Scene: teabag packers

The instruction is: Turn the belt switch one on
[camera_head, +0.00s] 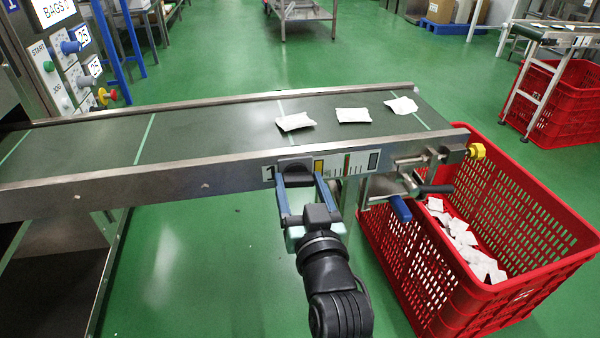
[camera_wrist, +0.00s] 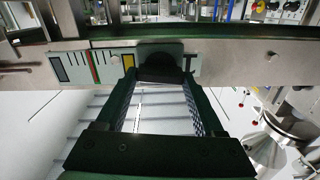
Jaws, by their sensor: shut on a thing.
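The belt switch one is a black knob (camera_head: 295,168) on the side rail of the conveyor (camera_head: 140,183), beside a printed "1". In the wrist view the dark knob (camera_wrist: 160,64) sits between my fingertips. My gripper (camera_head: 298,182) reaches up to it from the front, with one blue finger on each side, and is shut on it. In the wrist view my gripper (camera_wrist: 158,80) shows both fingers running to the knob's sides. The knob's exact turn angle is hard to tell.
White teabags (camera_head: 353,115) lie on the dark belt. A red crate (camera_head: 420,275) with several bags stands under the belt's right end. A scale plate (camera_head: 350,163), a black-and-blue lever (camera_head: 400,208) and a yellow knob (camera_head: 477,151) are right of the switch. A control panel (camera_head: 65,60) stands at upper left.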

